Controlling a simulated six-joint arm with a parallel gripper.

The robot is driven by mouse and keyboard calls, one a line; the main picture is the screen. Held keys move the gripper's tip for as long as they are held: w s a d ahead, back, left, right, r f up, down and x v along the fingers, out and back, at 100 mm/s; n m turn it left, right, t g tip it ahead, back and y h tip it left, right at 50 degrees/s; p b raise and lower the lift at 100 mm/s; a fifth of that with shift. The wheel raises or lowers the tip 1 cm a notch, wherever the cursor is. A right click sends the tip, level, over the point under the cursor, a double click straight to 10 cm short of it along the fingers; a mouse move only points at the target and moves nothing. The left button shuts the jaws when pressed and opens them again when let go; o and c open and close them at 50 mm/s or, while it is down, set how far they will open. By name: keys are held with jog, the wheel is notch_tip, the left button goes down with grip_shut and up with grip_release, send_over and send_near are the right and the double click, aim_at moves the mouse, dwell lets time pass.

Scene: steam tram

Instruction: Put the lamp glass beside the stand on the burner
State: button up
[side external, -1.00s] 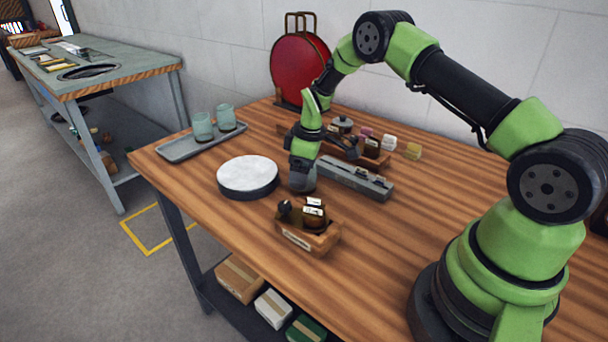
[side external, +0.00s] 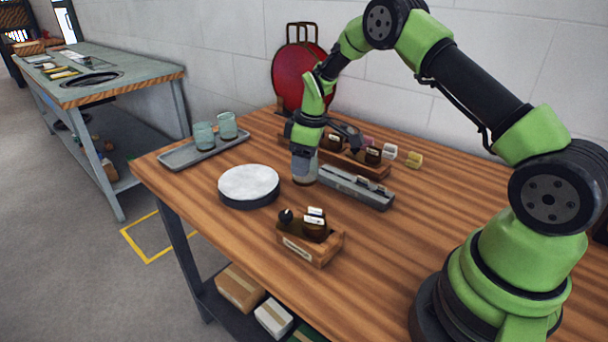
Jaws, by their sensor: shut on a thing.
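My gripper (side external: 305,152) points down over the middle of the table, shut on a pale, see-through lamp glass (side external: 304,172). The glass is upright, between the white-topped round stand (side external: 249,182) and the long grey holder (side external: 357,187). It looks just above the wood, but the gap is hard to judge. Two more greenish glasses (side external: 204,136) stand on the grey tray (side external: 176,158) at the back left. A dark object behind my gripper (side external: 347,132) is partly hidden; I cannot tell whether it is the burner.
A small wooden box (side external: 313,249) with dark bottles and labels stands at the front. A wooden rack (side external: 372,169) with bottles and small blocks lies behind the grey holder. A red round case (side external: 301,75) leans at the wall. The table's right middle is clear.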

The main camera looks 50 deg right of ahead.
notch_tip(320, 180, up, 6)
jog(key=a, duration=0.1)
jog(key=s+a+r+n, duration=0.1)
jog(key=s+a, duration=0.2)
jog(key=s, duration=0.1)
jog(key=s+a+r+n, duration=0.1)
jog(key=s+a, duration=0.2)
jog(key=s, duration=0.1)
jog(key=s+a+r+n, duration=0.1)
jog(key=s+a, duration=0.2)
jog(key=a, duration=0.1)
jog(key=shift+s+a+r+n, duration=0.1)
jog(key=shift+s+r+n, duration=0.2)
jog(key=shift+s+r, duration=0.1)
send_over(312, 207)
jog(key=shift+s+f, duration=0.1)
jog(key=shift+f, duration=2)
jog(key=shift+f, duration=1.85)
jog(key=shift+f, duration=0.3)
jog(key=shift+f, duration=0.45)
jog(key=o, duration=1)
